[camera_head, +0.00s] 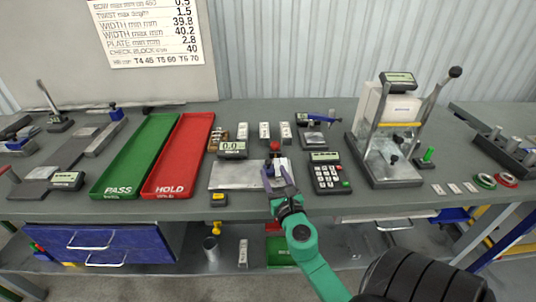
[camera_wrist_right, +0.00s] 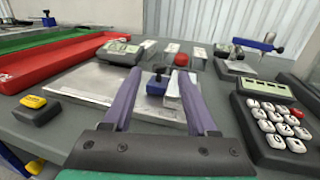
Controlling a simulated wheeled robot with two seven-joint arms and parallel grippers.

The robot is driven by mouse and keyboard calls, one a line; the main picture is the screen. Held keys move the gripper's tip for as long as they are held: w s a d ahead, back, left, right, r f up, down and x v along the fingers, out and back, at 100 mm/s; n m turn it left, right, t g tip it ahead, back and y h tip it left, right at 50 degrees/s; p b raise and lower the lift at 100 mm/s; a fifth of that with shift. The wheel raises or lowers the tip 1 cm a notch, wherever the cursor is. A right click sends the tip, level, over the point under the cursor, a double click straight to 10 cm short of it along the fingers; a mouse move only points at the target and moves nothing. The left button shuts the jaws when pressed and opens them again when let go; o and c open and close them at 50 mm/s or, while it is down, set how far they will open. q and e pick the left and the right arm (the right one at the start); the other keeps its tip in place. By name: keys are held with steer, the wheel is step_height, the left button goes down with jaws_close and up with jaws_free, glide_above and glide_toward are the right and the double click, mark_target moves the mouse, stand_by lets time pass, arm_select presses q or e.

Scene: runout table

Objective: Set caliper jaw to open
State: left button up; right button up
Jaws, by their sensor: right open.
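A gauge with a "0.0" display (camera_head: 232,149) stands at the back of a flat silver plate (camera_head: 236,176). In the right wrist view, a small blue knob (camera_wrist_right: 157,83) on a dark post stands beside a pale upright block (camera_wrist_right: 173,88); these look like the caliper's jaw parts, but I cannot tell its setting. A red ball (camera_wrist_right: 182,60) is just behind. My right gripper (camera_head: 275,168) is open, its purple fingers reaching forward on either side of the knob and block. I cannot tell whether they touch. The left gripper is not in view.
A keypad (camera_head: 327,175) stands close on the right, with a lever press (camera_head: 397,130) beyond it. A yellow-topped button box (camera_head: 218,199) is at the front left. Red HOLD (camera_head: 180,155) and green PASS (camera_head: 138,155) trays lie further left. Small pale blocks (camera_head: 264,131) stand behind.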

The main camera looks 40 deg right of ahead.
mark_target(269, 164)
steer(key=x, duration=0.7)
steer(key=shift+f, duration=0.1)
jaws_close()
steer(key=shift+f, duration=0.1)
stand_by(0.9)
